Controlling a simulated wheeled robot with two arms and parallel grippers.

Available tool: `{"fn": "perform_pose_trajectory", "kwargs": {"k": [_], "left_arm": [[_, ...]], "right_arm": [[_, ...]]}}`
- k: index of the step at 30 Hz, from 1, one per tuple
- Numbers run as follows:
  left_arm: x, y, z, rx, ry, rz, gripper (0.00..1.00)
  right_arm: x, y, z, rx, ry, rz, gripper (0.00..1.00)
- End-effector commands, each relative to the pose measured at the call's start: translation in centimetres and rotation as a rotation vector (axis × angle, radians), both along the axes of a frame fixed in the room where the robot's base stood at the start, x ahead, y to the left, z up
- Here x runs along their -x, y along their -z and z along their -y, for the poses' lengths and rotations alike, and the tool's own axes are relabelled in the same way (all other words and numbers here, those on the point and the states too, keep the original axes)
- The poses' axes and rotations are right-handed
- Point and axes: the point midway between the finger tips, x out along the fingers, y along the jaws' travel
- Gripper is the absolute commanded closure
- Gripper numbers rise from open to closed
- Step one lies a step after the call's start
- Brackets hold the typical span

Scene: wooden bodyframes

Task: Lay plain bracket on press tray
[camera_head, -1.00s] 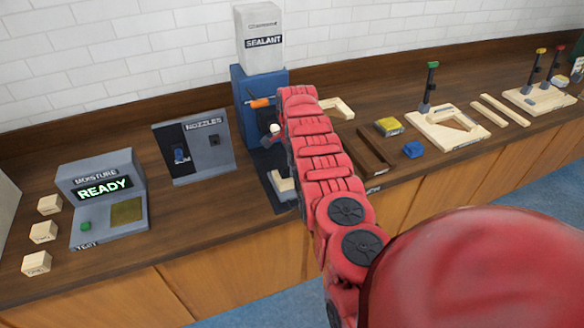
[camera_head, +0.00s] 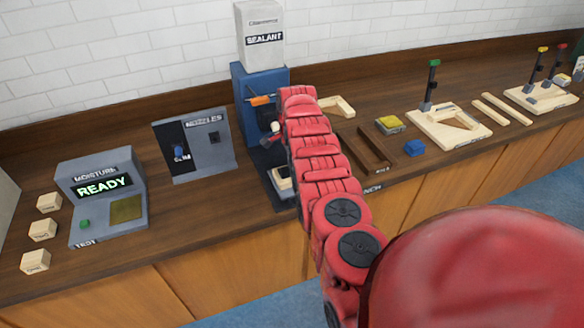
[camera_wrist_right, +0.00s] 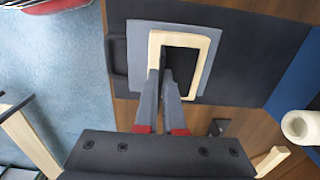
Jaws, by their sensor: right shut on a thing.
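The plain bracket (camera_wrist_right: 205,45), a pale wooden angled piece, lies over the grey press tray (camera_wrist_right: 207,80) in the right wrist view. My right gripper (camera_wrist_right: 162,75) is shut on its near side. The bracket looks flat and within the tray's outline, but I cannot tell whether it touches the tray. In the head view, a pale part of the bracket (camera_head: 284,181) shows at the press base, beside my red right arm. The arm hides the rest and my right gripper there. My left gripper is out of view.
The blue sealant press (camera_head: 243,92) stands behind the tray. Its white nozzle (camera_wrist_right: 299,126) is close to my gripper's right. The nozzle stand (camera_head: 197,150) and moisture tester (camera_head: 105,195) stand to the left. Another wooden bracket (camera_head: 343,107) lies right of the press.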

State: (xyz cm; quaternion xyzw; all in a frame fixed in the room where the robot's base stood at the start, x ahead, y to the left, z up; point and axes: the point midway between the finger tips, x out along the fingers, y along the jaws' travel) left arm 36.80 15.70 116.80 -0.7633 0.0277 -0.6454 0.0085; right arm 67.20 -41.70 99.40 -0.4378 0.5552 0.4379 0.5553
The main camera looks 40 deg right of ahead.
Motion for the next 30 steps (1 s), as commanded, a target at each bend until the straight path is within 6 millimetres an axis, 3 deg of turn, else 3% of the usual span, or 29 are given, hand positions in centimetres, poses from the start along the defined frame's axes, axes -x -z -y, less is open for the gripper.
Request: {"fn": "perform_pose_trajectory", "kwargs": {"k": [29,30], "left_arm": [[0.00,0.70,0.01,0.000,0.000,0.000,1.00],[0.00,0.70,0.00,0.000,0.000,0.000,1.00]], "right_arm": [[0.00,0.37,0.05,0.000,0.000,0.001,1.00],[0.00,0.37,0.05,0.000,0.000,0.001,0.87]]}}
